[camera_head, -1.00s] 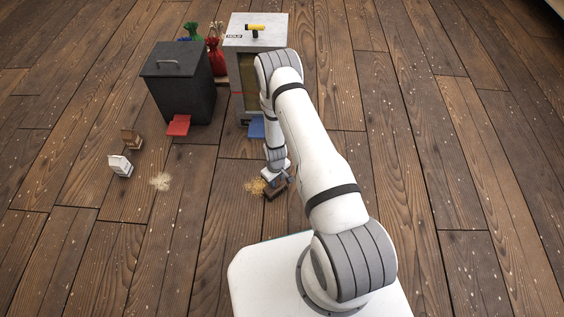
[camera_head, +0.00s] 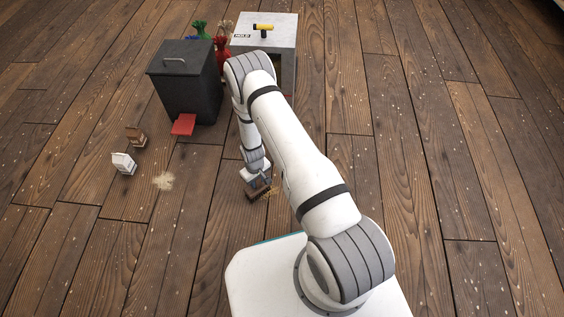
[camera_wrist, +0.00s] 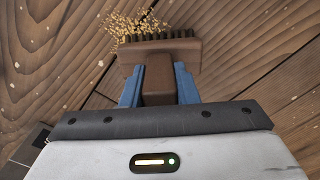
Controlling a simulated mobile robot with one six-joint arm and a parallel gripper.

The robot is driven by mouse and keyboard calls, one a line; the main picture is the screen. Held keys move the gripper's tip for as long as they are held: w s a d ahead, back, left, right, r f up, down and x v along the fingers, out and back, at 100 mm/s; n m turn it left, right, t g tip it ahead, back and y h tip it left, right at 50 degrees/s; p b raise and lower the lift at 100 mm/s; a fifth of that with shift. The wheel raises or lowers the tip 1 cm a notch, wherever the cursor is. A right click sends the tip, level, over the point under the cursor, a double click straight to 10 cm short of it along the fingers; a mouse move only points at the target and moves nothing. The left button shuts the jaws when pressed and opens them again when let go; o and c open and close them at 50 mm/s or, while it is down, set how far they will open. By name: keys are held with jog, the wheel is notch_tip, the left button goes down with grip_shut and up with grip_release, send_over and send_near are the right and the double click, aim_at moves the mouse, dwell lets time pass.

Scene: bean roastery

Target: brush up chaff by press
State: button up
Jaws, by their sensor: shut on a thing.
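My gripper (camera_wrist: 158,88) is shut on the handle of a brown brush (camera_wrist: 188,52) with dark bristles. In the head view the brush (camera_head: 258,194) is low at the floor, under my wrist. Golden chaff (camera_wrist: 135,25) lies scattered on the planks just beyond the bristles, some of it right at their edge. In the head view most of this chaff is hidden by the brush and wrist. A second, paler chaff pile (camera_head: 163,181) lies on the floor to the left. I cannot tell whether the bristles touch the floor.
A dark lidded bin (camera_head: 188,85) with a red pedal (camera_head: 183,124) stands at the back left. Beside it is a grey box (camera_head: 268,35) with a yellow-handled top, partly hidden by my arm. The right floor is clear.

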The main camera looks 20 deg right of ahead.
jog(key=shift+w+a+f+b, duration=0.1)
jog(key=shift+w+a+b, duration=0.2)
jog(key=shift+a, duration=0.6)
jog(key=shift+w+a+b, duration=0.1)
jog(key=shift+w+a, duration=0.3)
jog(key=shift+a, duration=0.5)
notch_tip(320, 180, up, 8)
jog(key=a+p, duration=0.1)
jog(key=p, duration=0.3)
jog(key=shift+w, duration=0.25)
jog(key=shift+a, duration=0.1)
